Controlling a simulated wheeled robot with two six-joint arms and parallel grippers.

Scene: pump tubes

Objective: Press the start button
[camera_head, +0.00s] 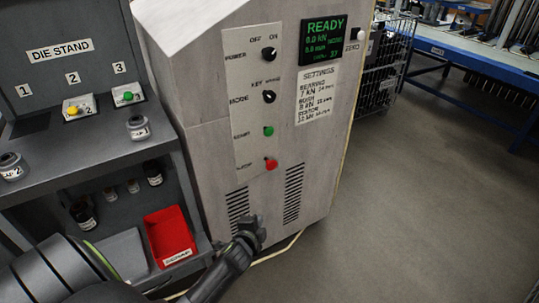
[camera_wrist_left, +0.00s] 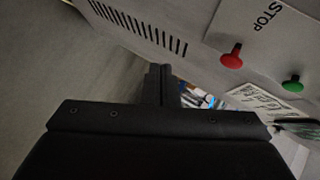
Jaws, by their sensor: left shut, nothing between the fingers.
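The green start button (camera_head: 268,131) sits on the white control panel of the grey machine, above the red stop button (camera_head: 270,164). In the left wrist view the green button (camera_wrist_left: 293,83) is at the right, beside the red button (camera_wrist_left: 232,57) and the word STOP. My left gripper (camera_head: 250,232) is shut and empty, in front of the machine's lower part, below the red button and near the vent slots. It is apart from both buttons. In the wrist view the shut fingers (camera_wrist_left: 160,84) point towards the machine. My right gripper is not in view.
The machine's display (camera_head: 324,38) reads READY. The power knob (camera_head: 268,54) and mode knob (camera_head: 268,97) are above the green button. A die stand with a red bin (camera_head: 170,236) is at the left. The floor (camera_head: 420,200) at right is clear.

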